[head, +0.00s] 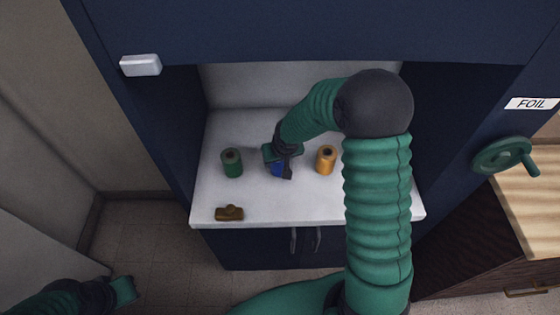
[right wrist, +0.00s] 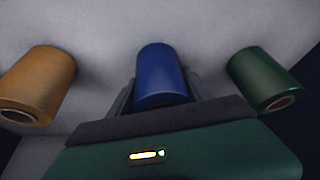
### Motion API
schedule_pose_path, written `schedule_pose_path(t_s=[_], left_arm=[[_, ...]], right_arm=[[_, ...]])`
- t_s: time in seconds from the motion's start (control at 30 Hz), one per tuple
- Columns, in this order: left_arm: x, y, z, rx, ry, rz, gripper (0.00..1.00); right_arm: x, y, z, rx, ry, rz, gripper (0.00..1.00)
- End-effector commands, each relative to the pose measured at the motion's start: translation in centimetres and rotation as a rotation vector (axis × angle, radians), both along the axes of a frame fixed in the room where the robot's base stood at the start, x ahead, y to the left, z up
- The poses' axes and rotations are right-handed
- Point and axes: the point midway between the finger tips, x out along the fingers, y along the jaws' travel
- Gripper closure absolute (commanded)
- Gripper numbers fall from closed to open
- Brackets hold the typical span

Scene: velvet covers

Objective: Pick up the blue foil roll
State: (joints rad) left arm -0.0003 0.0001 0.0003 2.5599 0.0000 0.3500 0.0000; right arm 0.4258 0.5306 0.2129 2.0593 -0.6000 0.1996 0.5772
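The blue foil roll (right wrist: 160,75) stands on the white shelf (head: 210,190) between the fingers of my right gripper (right wrist: 160,98). In the head view only a bit of blue (head: 277,170) shows, mostly hidden by my right gripper (head: 281,172). The fingers flank the roll closely on both sides; whether they press on it cannot be told. My left gripper (head: 124,290) is low at the left, away from the shelf, and its fingers are not clear.
A green roll (head: 232,163) stands left of the blue one and an orange roll (head: 326,159) right of it. A small brass object (head: 229,213) lies at the shelf's front left. Dark cabinet walls enclose the shelf. A green handwheel (head: 503,157) sits below a FOIL label (head: 532,104).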

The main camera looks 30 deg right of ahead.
Motion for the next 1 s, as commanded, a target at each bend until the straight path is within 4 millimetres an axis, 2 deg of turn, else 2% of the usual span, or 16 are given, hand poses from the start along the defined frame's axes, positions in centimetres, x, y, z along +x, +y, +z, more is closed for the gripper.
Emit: schedule_pose_path(t_s=[0.03, 0.37, 0.67, 1.0], left_arm=[[0.0, 0.0, 0.0, 0.0, 0.0, 0.0, 1.0], [0.0, 0.0, 0.0, 0.0, 0.0, 0.001, 1.0], [0.0, 0.0, 0.2, 0.0, 0.0, 0.0, 1.0], [0.0, 0.0, 2.8, 0.0, 0.0, 0.001, 1.0]], right_arm=[[0.0, 0.0, 0.0, 0.0, 0.0, 0.0, 0.5], [0.0, -0.2, -0.1, 0.002, 0.0, -0.001, 0.93], [0.1, -0.2, 0.2, 0.002, 0.001, -0.001, 0.93], [0.7, 0.0, 2.8, 0.002, -0.001, 0.001, 0.93]])
